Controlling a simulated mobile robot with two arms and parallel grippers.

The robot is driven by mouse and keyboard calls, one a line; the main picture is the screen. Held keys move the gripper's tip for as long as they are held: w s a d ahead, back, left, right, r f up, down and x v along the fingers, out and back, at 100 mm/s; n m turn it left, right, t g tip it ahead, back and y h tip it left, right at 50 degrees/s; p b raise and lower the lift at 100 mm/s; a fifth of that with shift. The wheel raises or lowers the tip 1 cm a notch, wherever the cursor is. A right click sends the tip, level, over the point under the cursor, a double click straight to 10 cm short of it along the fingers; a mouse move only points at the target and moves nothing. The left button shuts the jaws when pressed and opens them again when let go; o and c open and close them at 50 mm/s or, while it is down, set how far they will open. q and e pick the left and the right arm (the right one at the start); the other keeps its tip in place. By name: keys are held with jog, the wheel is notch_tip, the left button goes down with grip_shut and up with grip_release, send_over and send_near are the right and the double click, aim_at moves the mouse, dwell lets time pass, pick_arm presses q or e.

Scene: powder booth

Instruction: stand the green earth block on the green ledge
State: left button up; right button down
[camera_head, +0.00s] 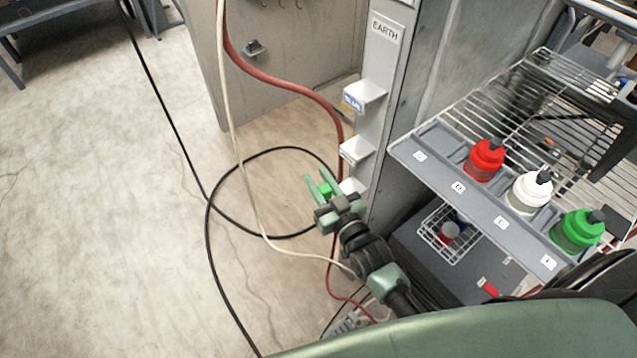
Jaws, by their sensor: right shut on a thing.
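My right gripper (319,185) is shut on the green earth block (326,190), a small bright green piece between its pale green fingers. The block is in the air just left of the lowest ledge (352,186) on the grey post; whether it touches that ledge I cannot tell. The post has an EARTH sign at its top. A middle ledge (357,149) and a top ledge (366,94) with a blue label stick out above. No label is readable on the lower two, so I cannot tell which is the green ledge. My left gripper is not in view.
A red hose (290,84) hangs close behind the gripper beside the post. A black cable (209,235) loops on the floor. A wire rack at right has a grey tray (402,147) with red (484,160), white (529,191) and green (577,231) bottles.

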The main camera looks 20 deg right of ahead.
jog(key=shift+w+d+f+b, duration=0.25)
jog(key=shift+w+d+b, duration=0.35)
jog(key=shift+d, duration=0.8)
jog(key=shift+w+d+f+b, duration=0.3)
jog(key=shift+w+d+b, duration=0.3)
jog(key=shift+d, duration=0.75)
jog(key=shift+w+d+f+b, duration=0.25)
jog(key=shift+w+d+b, duration=0.35)
jog(key=shift+d, duration=0.8)
jog(key=shift+d+f, duration=0.15)
jog(key=shift+f, duration=0.1)
jog(key=shift+f+b, duration=0.85)
jog(key=shift+f, duration=0.3)
jog(key=c, duration=1.1)
grip_release()
jog(key=shift+o, duration=0.2)
